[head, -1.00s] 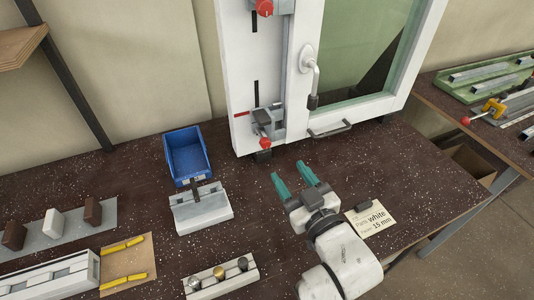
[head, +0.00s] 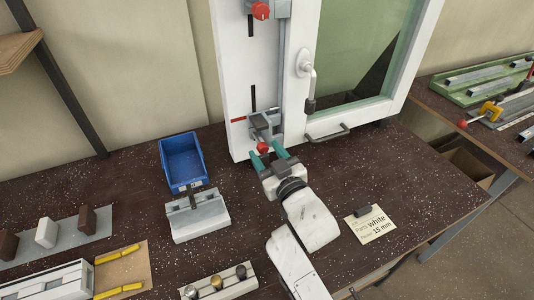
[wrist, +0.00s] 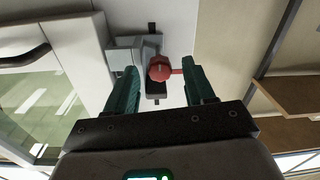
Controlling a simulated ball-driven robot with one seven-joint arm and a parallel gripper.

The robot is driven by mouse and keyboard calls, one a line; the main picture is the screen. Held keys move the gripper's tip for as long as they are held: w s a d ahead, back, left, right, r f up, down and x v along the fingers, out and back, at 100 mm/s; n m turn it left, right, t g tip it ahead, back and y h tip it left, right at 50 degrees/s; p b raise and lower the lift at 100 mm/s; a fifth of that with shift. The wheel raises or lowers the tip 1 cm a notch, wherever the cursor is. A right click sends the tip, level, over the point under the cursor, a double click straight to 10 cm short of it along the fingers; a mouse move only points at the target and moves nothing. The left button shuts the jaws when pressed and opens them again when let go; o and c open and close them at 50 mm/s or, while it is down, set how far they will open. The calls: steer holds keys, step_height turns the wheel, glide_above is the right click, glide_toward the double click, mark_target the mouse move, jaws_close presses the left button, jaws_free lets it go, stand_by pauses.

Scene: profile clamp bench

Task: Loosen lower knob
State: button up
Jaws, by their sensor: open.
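The lower knob (head: 263,147) is red and sits on a grey clamp (head: 266,125) low on the white frame's left side. My gripper (head: 271,157) is open, with its two green fingers pointing at the knob. In the wrist view the red knob (wrist: 160,69) lies between the open fingers (wrist: 160,88), farther off than the tips or near them; contact cannot be told. The grey clamp body (wrist: 122,55) shows beside it. An upper red knob (head: 260,11) sits higher on the same frame.
A blue bin (head: 183,162) and a grey block (head: 198,215) stand left of my arm. A paper note (head: 370,225) lies right. The dark bench between has free room.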

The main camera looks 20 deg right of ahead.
steer(key=shift+w, duration=0.15)
steer(key=shift+c, duration=0.2)
jaws_close()
steer(key=shift+n, duration=0.3)
steer(key=n+p, duration=0.2)
steer(key=n, duration=0.2)
steer(key=shift+r+n+p, duration=0.1)
steer(key=shift+n+p, duration=0.2)
steer(key=n+p, duration=0.2)
steer(key=n, duration=0.3)
steer(key=shift+a, duration=0.1)
steer(key=n+p, duration=0.1)
steer(key=n, duration=0.4)
steer(key=shift+n+h, duration=0.3)
steer(key=n, duration=0.4)
steer(key=shift+n, duration=0.6)
